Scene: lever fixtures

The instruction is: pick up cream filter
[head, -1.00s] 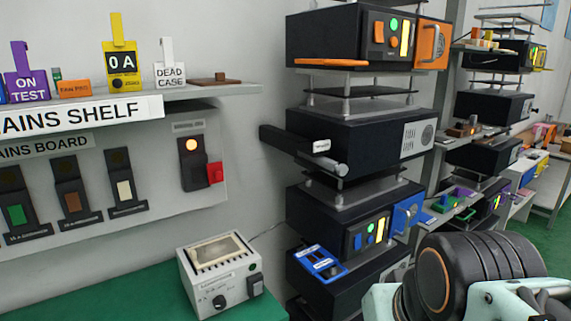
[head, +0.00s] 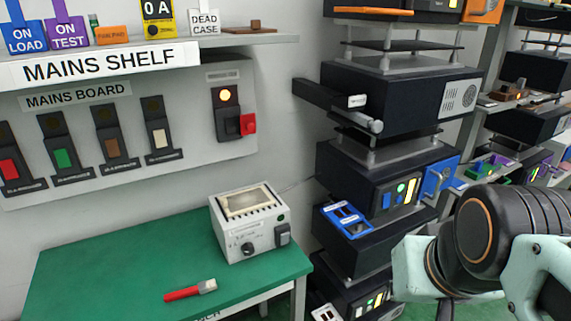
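A cream rectangular piece (head: 249,201) with a darker frame lies in the top of a pale grey box (head: 240,243). It is the nearest match to a cream filter, but I cannot tell for sure that it is one. The box has a black knob and a dark switch and stands on the green table (head: 130,255), near its right back corner. My arm's dark joint and mint links fill the lower right of the head view. My gripper is not in view.
A red-handled brush (head: 190,291) lies at the table's front. The mains board (head: 135,118) and the mains shelf (head: 105,55) are on the wall behind. Stacked black units (head: 400,105) stand right of the table. The table's left and middle are clear.

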